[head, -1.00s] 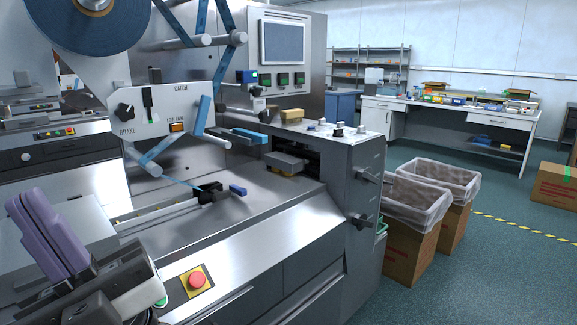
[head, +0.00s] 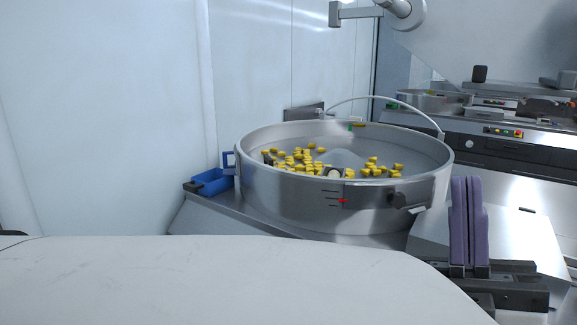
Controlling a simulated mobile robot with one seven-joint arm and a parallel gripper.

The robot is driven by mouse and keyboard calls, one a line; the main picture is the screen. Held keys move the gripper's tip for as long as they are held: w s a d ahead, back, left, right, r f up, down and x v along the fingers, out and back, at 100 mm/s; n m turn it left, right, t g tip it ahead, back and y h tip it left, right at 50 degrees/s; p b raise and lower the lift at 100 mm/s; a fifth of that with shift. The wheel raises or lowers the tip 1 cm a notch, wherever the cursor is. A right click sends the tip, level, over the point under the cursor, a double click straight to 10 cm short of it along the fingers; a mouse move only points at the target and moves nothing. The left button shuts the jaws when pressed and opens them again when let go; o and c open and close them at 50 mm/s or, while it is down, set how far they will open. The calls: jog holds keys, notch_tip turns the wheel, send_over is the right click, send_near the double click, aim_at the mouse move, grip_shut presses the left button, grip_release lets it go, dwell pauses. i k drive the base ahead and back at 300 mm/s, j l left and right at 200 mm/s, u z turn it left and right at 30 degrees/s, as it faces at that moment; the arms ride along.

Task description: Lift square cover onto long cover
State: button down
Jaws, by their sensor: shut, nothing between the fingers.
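My gripper (head: 467,184) is at the lower right of the head view. Its two long purple fingers point up and lie close together, shut, with nothing held. Its dark base is below them, in front of a steel surface. I cannot make out a square cover or a long cover in this view.
A round steel bowl (head: 300,203) with several yellow pieces stands left of my gripper. A blue bin (head: 210,181) is beside it, near the white wall (head: 100,110). Machinery with a control panel (head: 505,131) is behind at right. A pale surface hides the lower left.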

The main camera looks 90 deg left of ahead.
aim_at(268, 160)
jog(key=j+u, duration=0.15)
jog(key=u, duration=2.55)
jog(key=l, duration=0.1)
